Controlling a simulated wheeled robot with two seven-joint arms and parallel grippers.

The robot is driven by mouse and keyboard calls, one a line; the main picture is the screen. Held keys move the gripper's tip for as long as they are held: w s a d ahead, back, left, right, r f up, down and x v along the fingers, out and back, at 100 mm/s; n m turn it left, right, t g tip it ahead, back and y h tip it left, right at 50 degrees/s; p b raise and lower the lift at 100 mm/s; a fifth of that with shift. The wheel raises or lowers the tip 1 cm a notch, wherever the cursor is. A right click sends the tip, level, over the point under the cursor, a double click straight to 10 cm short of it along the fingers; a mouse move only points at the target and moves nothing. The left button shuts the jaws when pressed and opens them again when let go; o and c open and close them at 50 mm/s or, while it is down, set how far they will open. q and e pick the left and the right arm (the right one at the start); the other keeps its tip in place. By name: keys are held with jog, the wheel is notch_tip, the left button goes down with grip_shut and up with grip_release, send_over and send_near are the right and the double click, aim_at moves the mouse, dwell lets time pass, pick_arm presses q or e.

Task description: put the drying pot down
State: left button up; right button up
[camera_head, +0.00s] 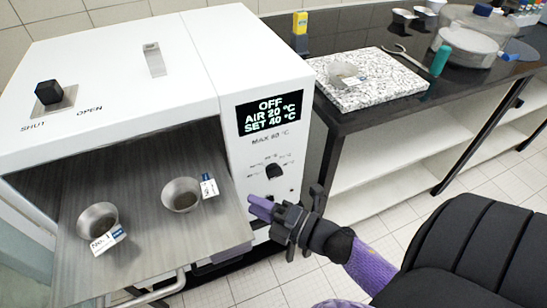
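Two small metal pots stand upright on the grey shelf (140,215) of the open white drying oven (110,60). The left pot (97,221) has a tag reading "No. 1" (109,240) at its front. The right pot (181,194) has a white and blue tag (209,185) on its right side. A third pot (343,74), also tagged, sits on the speckled stone slab (375,90). My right gripper (260,207), with purple fingertips, is in front of the oven's control panel, right of the shelf and apart from the pots. Nothing shows in it. My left gripper is out of view.
The oven display (269,112) reads OFF, AIR 20 °C, SET 40 °C, above a black knob (274,171). On the black bench are tongs (408,57), a green cylinder (440,61), a yellow-topped item (300,24) and a round lidded vessel (468,45). The shelf's front part is clear.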

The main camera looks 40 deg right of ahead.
jog(key=s+d+f+m+g+h, duration=0.1)
jog(key=s+f+m+g+h, duration=0.25)
jog(key=f+m, duration=0.45)
jog(key=s+d+f+m+g+h, duration=0.2)
jog(key=s+f+m+h, duration=0.15)
jog(key=f, duration=0.85)
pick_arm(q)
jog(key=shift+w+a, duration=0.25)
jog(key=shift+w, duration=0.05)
pick_arm(e)
jog(key=s+a+f+m+g, duration=0.1)
jog(key=s+f+m+g, duration=0.3)
jog(key=s, duration=0.8)
jog(key=s+a+f+m+g, duration=0.1)
jog(key=s+f+m+g, duration=0.3)
jog(key=s, duration=0.9)
notch_tip(320, 180, down, 4)
jog(key=g, duration=0.3)
jog(key=shift+a, duration=0.3)
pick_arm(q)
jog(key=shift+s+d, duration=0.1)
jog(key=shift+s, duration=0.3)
pick_arm(e)
jog(key=shift+w+m, duration=0.1)
jog(key=shift+m, duration=0.15)
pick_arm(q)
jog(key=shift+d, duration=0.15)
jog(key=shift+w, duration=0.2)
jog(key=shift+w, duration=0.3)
